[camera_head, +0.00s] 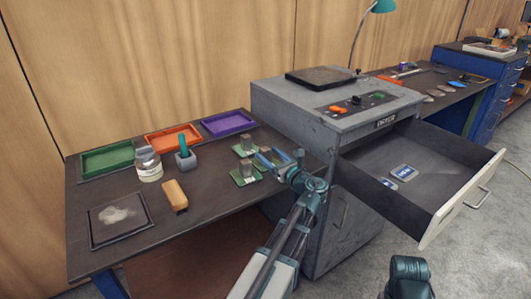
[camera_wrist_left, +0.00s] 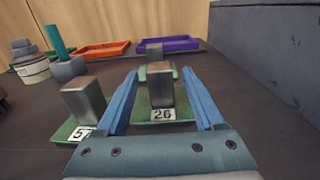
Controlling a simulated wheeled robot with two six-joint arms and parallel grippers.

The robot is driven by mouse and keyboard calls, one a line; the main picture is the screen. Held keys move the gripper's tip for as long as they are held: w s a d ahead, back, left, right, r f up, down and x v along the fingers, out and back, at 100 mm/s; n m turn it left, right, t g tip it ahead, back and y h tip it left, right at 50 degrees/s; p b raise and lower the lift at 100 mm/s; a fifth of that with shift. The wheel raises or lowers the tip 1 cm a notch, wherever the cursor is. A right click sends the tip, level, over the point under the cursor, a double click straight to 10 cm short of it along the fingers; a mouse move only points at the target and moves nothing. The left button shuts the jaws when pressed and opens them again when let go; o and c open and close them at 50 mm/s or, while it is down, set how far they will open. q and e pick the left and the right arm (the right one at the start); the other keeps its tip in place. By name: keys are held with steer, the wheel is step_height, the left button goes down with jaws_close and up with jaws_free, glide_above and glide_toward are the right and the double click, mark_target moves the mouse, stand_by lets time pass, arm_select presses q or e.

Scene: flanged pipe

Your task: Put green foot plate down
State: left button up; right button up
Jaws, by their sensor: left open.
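Several green foot plates with grey metal blocks stand on the dark bench. The plate labelled 26 (camera_wrist_left: 162,113) is upright between the fingers of my left gripper (camera_wrist_left: 160,75) in the left wrist view, and its block (camera_wrist_left: 160,88) shows clear gaps to both fingers. My left gripper (camera_head: 275,158) is open at this plate in the head view, partly covering it. Another plate (camera_head: 245,177), labelled with a 5 (camera_wrist_left: 78,130), stands to the left, nearer. A third plate (camera_head: 243,150) is behind.
Green (camera_head: 107,158), orange (camera_head: 172,139) and purple (camera_head: 228,123) trays line the back. A jar (camera_head: 148,168), a holder (camera_head: 186,160), a wood-handled brush (camera_head: 175,196) and a dark mat (camera_head: 118,219) lie left. A grey cabinet (camera_head: 345,125) with an open drawer (camera_head: 465,205) stands right.

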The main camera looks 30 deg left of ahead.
arm_select(q)
steer(key=v, duration=0.9)
steer(key=shift+s+d, duration=0.15)
steer(key=shift+d, duration=0.1)
